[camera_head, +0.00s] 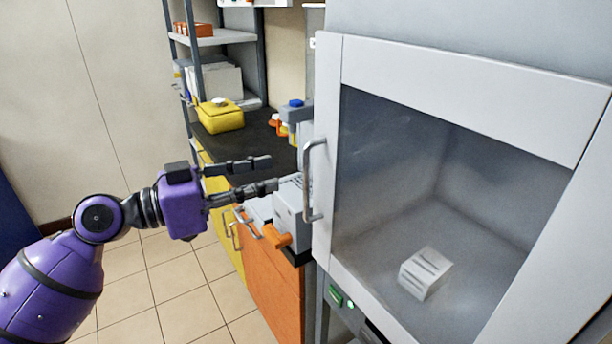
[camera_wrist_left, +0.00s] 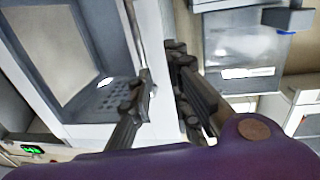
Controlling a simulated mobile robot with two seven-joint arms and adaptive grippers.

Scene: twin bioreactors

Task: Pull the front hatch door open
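The front hatch door (camera_head: 455,75) is a white frame around a clear pane, on the cabinet at the right of the head view. It looks closed. Its vertical metal bar handle (camera_head: 308,180) is on the door's left edge. The handle also shows in the left wrist view (camera_wrist_left: 134,32), close to the left fingertip. My left gripper (camera_head: 274,173) is open and empty, its fingers pointing right toward the handle, with a small gap in the head view. Both fingers show in the left wrist view (camera_wrist_left: 162,64). My right gripper is not in view.
A white block (camera_head: 426,273) sits behind the pane. Left of the cabinet, a dark counter (camera_head: 250,140) with orange and yellow fronts holds a yellow container (camera_head: 219,115) and a grey device (camera_head: 290,215). A shelf rack (camera_head: 218,37) stands behind. The tiled floor at left is clear.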

